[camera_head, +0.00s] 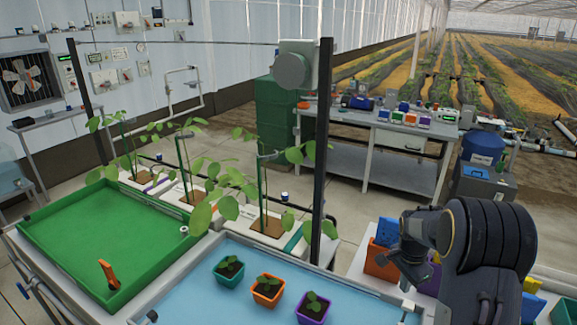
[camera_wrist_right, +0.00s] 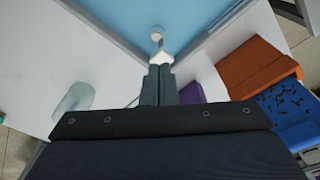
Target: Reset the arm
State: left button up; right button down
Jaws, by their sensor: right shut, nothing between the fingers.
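My right arm comes in at the right of the head view, with its dark gripper (camera_head: 412,277) above the right end of the bench. In the right wrist view the two fingers of the right gripper (camera_wrist_right: 158,72) are together, with nothing between them. Beyond their tips a small white knob (camera_wrist_right: 157,34) shows at the corner of the blue tray (camera_wrist_right: 150,12); I cannot tell how far below the fingers it is. My left gripper is not in view.
The blue tray (camera_head: 190,285) holds teal, orange and purple seedling pots (camera_head: 313,308). A green tray (camera_head: 110,235) is at the left, with potted plants (camera_head: 265,226) behind and a dark post (camera_head: 320,150). An orange bin (camera_head: 381,264) stands beside my right gripper.

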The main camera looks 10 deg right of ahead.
jog(key=s+a+r+n+t+y+b, duration=0.35)
jog(key=s+a+r+n, duration=0.55)
jog(key=s+a, duration=0.4)
jog(key=s+a+n+t+y, duration=0.1)
jog(key=s+a+n+t, duration=0.1)
jog(key=s+a+n, duration=0.3)
jog(key=s+a, duration=0.3)
jog(key=s, duration=0.4)
jog(key=shift+a+n+b, duration=0.2)
jog(key=shift+n+b, duration=0.15)
jog(key=shift+n, duration=0.05)
